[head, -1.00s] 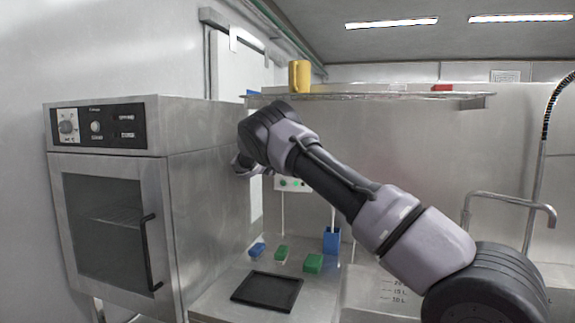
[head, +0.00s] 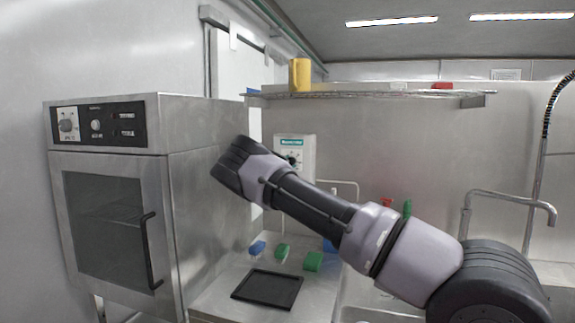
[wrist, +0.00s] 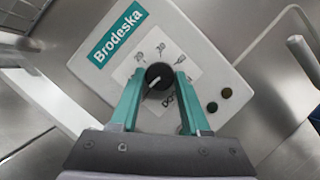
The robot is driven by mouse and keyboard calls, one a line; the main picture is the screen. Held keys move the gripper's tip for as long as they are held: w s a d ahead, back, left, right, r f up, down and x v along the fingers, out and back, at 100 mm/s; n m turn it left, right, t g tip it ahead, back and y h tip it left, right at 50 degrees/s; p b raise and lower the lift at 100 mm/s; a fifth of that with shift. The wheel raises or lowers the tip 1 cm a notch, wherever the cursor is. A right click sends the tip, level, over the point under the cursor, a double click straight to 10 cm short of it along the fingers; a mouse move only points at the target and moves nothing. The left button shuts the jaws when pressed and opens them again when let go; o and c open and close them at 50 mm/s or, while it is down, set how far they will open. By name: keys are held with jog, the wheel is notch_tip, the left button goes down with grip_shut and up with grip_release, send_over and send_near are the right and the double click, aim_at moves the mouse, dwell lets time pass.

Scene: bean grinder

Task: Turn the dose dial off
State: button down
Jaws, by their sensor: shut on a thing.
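The dose dial (wrist: 158,79) is a round black knob with a pale slanted mark. It sits on the white front of the Brodeska grinder box (wrist: 221,71), among small printed symbols. My gripper (wrist: 160,75) has its two teal fingers on either side of the dial, shut on it. I cannot tell for sure which symbol the mark points to. In the head view the grinder box (head: 306,153) hangs on the back wall, and my gripper's fingers are hidden behind my wrist.
Two small round buttons (wrist: 218,99) sit right of the dial. A steel oven (head: 115,200) stands close on the left. A shelf (head: 370,94) with a yellow mug (head: 300,74) runs above. A black tray (head: 267,289) and small coloured blocks lie on the counter below.

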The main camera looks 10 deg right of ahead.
jog(key=shift+f+n+t, duration=0.15)
jog(key=shift+n+t, duration=0.45)
jog(key=shift+n, duration=1)
jog(key=shift+y, duration=0.3)
jog(key=shift+c, duration=1.9)
grip_release()
jog(key=v, duration=1)
jog(key=shift+s+f, duration=0.25)
jog(key=shift+s, duration=0.1)
jog(key=shift+a, duration=0.15)
